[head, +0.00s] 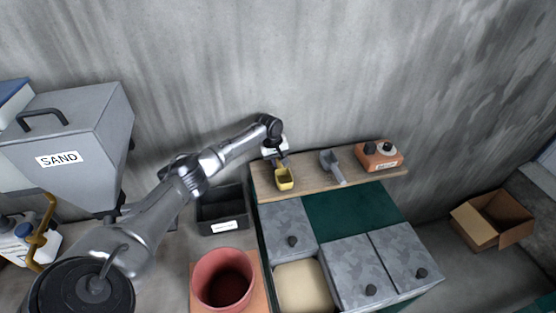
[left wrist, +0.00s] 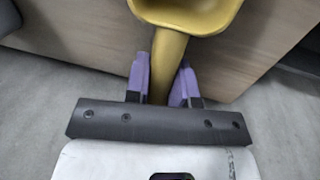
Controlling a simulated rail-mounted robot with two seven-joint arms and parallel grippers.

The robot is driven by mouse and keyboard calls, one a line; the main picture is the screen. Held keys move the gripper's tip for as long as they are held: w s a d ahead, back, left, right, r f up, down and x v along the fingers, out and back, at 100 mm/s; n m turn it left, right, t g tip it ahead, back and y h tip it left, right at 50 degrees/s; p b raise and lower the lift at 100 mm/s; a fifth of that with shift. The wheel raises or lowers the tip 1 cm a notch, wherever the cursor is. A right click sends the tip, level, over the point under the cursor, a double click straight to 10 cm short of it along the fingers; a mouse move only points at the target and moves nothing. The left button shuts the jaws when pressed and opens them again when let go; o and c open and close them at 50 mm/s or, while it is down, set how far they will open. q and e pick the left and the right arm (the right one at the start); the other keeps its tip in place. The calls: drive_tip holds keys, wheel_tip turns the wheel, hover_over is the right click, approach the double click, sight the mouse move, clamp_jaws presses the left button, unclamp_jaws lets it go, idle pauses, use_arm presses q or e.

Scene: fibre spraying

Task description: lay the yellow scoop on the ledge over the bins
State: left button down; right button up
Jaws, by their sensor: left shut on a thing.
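The yellow scoop (head: 284,183) is over the left part of the wooden ledge (head: 313,180) in the head view. My left gripper (head: 281,162) is shut on its handle. In the left wrist view the purple fingers (left wrist: 167,82) stand on both sides of the yellow handle (left wrist: 168,55), with the scoop's bowl at the top edge. The brown ledge (left wrist: 235,65) is close behind the scoop there. I cannot tell whether the scoop touches the ledge. My right gripper is not in view.
A grey scoop (head: 333,167) and an orange box with dark knobs (head: 379,156) stand on the ledge to the right. Lidded bins (head: 288,226) and an open bin of pale material (head: 302,287) are below. A black bin (head: 221,211) and a red bucket (head: 222,279) stand left.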

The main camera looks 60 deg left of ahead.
use_arm(q)
drive_tip(key=c, duration=1)
unclamp_jaws()
drive_tip(key=shift+f, duration=0.15)
drive_tip(key=shift+o, duration=0.2)
wheel_tip(320, 180, up, 12)
drive_tip(key=s, duration=0.2)
drive_tip(key=shift+a, duration=0.35)
drive_tip(key=shift+s, duration=0.1)
